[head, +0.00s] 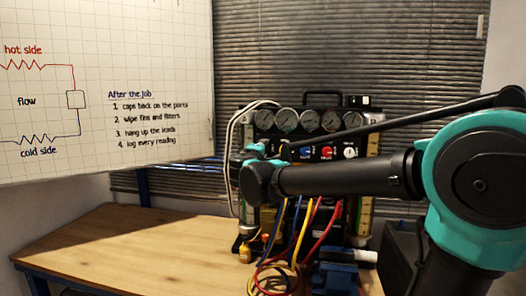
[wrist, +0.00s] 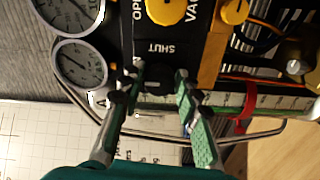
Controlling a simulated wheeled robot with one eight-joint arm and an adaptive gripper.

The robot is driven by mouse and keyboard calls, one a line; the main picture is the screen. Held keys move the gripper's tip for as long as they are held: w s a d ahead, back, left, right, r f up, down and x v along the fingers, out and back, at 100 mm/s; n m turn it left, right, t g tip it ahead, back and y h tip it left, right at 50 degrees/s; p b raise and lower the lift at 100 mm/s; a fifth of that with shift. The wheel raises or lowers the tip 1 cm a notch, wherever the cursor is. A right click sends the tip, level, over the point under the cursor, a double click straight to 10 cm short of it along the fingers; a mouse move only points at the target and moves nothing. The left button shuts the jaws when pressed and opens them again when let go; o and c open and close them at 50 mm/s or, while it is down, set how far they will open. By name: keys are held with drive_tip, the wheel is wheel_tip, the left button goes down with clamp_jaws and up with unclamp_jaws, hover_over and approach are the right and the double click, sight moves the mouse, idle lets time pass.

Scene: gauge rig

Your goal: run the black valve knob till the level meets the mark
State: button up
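In the wrist view the black valve knob (wrist: 160,78) sits on the dark panel by the word SHUT. My gripper (wrist: 159,80) has one finger on each side of the knob. Whether the pads press on it or stand slightly apart is unclear. A clear level tube (wrist: 285,102) runs beside the panel, with a red band (wrist: 250,101) around it; the liquid's edge cannot be made out. In the head view the gauge rig (head: 327,98) stands on the bench, and my arm hides the knob and my fingertips.
Two gauges (wrist: 80,65) and a yellow knob (wrist: 234,10) are close by in the wrist view. In the head view, coloured hoses (head: 300,235) hang in front of the rig. The wooden bench (head: 130,240) is clear at left; a whiteboard (head: 150,60) hangs behind.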

drive_tip(key=shift+o, duration=1.4)
drive_tip(key=s+a, duration=0.2)
drive_tip(key=s, duration=0.9)
drive_tip(key=shift+s+a, duration=0.15)
drive_tip(key=shift+s, duration=0.25)
drive_tip(key=s+a+n, duration=0.1)
drive_tip(key=s+n, duration=0.5)
drive_tip(key=n, duration=0.8)
drive_tip(key=w+d, duration=0.3)
drive_tip(key=w, duration=1.4)
drive_tip(key=shift+d, duration=0.2)
